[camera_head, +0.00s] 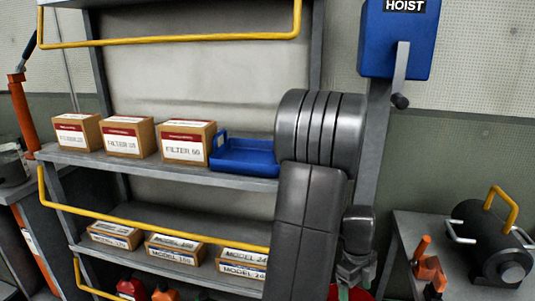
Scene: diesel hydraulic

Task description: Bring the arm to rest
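My arm, dark grey, stands folded in the middle of the head view, in front of the right end of the shelf rack. My gripper (354,276) points down near the bottom edge, right of the lower arm link. Its fingers are small and partly cut off, so I cannot tell whether it is open or shut. A bit of green and a red rounded thing (361,294) show just below it; I cannot tell whether it touches them.
The shelf (170,172) holds filter boxes (187,142) and a blue tray (246,158) close to my arm. Yellow rails (150,228) cross the rack. A blue hoist box (397,38) with a lever hangs above right. A bench (415,232) with a dark cylinder (488,242) stands right.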

